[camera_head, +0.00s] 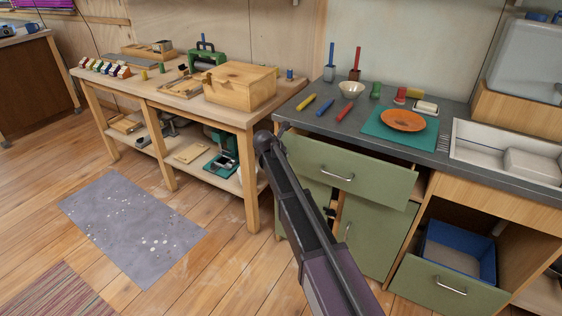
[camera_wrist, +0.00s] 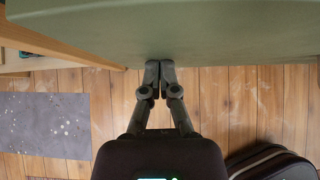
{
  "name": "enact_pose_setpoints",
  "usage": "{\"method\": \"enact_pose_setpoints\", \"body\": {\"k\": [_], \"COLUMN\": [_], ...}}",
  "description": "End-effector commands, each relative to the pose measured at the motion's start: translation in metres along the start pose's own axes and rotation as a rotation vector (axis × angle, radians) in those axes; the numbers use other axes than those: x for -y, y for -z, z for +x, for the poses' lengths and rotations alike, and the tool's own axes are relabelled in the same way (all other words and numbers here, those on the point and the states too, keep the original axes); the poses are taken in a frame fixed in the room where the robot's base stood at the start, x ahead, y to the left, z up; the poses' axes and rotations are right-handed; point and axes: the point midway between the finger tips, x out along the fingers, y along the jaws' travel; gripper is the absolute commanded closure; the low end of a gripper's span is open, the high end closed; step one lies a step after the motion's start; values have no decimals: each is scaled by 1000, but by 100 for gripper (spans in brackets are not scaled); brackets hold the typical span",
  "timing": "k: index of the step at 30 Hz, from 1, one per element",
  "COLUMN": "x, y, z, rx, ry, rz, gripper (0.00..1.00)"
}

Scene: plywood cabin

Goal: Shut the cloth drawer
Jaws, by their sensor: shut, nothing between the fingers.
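The upper green drawer (camera_head: 375,182) in the counter stands out from the cabinet, with a gap at its right side. Its metal handle faces front. A lower green drawer (camera_head: 425,283) at the right is also out, with a blue-walled inside. I cannot tell which one holds cloth; no cloth shows. My gripper (camera_wrist: 159,66) is shut and empty. In the wrist view its fingertips are at the lower edge of a green panel (camera_wrist: 200,30); whether they touch cannot be told. In the head view my arm crosses in front of the cabinet and mostly hides the gripper.
A green cupboard door (camera_head: 370,232) is below the upper drawer. The counter (camera_head: 300,122) holds a plate (camera_head: 403,120), a bowl (camera_head: 351,89) and utensils. A wooden workbench (camera_head: 235,118) stands left.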

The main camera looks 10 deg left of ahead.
Motion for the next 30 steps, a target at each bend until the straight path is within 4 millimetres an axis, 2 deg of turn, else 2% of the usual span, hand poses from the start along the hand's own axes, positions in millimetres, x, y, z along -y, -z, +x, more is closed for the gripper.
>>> {"method": "enact_pose_setpoints", "body": {"k": [3, 12, 30], "x": [-8, -17, -18], "y": [-21, -44, -50], "z": [20, 44, 49], "rx": [2, 1, 7], "ry": [-4, -13, -16], "rz": [-3, -13, -17], "gripper": [100, 100, 100]}}
